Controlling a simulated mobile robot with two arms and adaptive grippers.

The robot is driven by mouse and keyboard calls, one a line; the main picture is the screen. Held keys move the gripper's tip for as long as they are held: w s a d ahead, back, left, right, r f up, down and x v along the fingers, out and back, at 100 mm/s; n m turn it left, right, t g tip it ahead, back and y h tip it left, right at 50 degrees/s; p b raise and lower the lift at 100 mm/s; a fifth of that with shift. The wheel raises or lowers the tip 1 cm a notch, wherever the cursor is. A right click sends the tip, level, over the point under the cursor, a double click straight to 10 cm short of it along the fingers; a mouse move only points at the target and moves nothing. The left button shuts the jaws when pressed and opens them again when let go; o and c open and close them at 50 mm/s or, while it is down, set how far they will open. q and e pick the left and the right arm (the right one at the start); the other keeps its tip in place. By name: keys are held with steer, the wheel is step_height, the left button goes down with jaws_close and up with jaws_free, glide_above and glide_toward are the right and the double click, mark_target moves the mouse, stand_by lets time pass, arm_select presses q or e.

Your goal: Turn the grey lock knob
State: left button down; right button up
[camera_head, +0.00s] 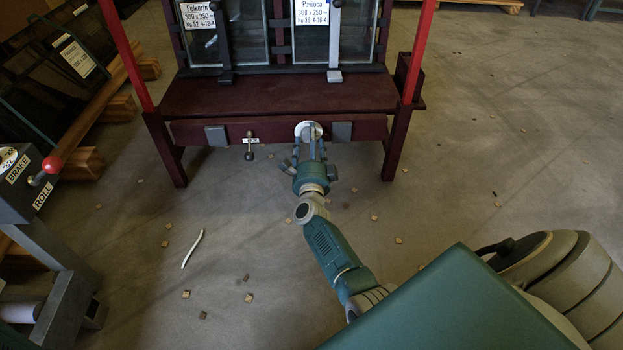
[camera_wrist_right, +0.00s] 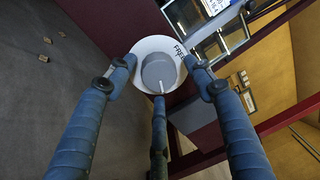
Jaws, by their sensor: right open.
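The grey lock knob (camera_wrist_right: 159,72) shows in the right wrist view, on a round white plate (camera_wrist_right: 142,47) with dark lettering partly seen. A white pointer line on the knob points down in that view. In the head view the white plate (camera_head: 301,128) sits on the front rail of the dark red frame, and my gripper hides most of the knob. My right gripper (camera_head: 311,152) is open, its blue fingers (camera_wrist_right: 160,92) spread around the knob in the wrist view. I cannot tell whether any finger touches it. My left gripper is not in view.
The dark red frame (camera_head: 280,95) holds glass panes with white labels. A lever with a dark ball (camera_head: 249,155) hangs left of the plate. A BRAKE/ROLL box (camera_head: 25,180) with a red-knobbed lever stands at the left. Small wooden bits litter the floor.

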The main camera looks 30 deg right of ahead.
steer(key=s+a+r+n+g+y+p, duration=0.1)
steer(key=s+a+n+y+p, duration=0.2)
steer(key=p, duration=1.1)
steer(key=s+a+r+n+g+y+p, duration=0.2)
steer(key=s+a+n+p, duration=0.6)
steer(key=s+n+p, duration=0.6)
steer(key=s+a+r+n+g+y+p, duration=0.2)
steer(key=s+a+n+y+p, duration=0.2)
steer(key=s+n+p, duration=0.5)
steer(key=a+n+p, duration=0.1)
steer(key=a+p, duration=0.1)
steer(key=p, duration=0.3)
steer(key=shift+a+r, duration=0.15)
steer(key=shift+r, duration=0.05)
